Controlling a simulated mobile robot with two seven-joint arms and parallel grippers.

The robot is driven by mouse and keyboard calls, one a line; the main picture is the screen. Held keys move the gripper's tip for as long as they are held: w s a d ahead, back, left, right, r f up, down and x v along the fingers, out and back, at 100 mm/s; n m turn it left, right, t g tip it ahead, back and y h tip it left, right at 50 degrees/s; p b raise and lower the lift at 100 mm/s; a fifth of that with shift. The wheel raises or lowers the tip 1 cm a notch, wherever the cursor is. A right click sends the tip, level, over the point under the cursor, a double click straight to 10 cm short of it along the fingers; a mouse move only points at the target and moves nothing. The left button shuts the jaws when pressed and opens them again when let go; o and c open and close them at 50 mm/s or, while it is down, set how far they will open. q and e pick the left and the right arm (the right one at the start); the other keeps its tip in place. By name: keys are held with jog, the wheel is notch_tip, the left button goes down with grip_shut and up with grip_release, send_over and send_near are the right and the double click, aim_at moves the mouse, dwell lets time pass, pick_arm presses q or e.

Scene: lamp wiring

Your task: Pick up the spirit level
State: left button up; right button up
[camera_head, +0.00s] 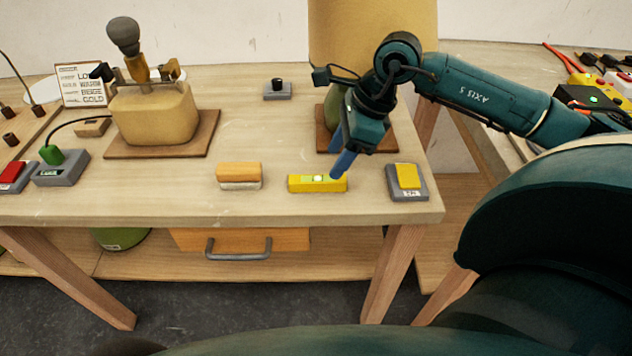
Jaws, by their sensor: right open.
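The spirit level (303,184) is a small yellow block with a pale green vial. It lies on the wooden table near its front edge, right of the middle of the view. My right gripper (340,152) has blue fingers and comes down over the right end of the level. It is open, with one fingertip at or just above the level and the other farther back. I cannot tell whether it touches the level. My left gripper is not in view.
An orange-topped block (239,174) lies left of the level, and a grey box with a yellow top (408,178) stands to its right. A large tan lampshade (372,28) stands behind my right gripper. The tabletop (250,125) behind the level is mostly clear.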

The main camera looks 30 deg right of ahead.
aim_at(319, 178)
jog(key=x, duration=0.6)
jog(key=shift+w+a+f, duration=0.1)
jog(key=shift+w+a, duration=0.1)
jog(key=shift+a, duration=0.2)
grip_shut()
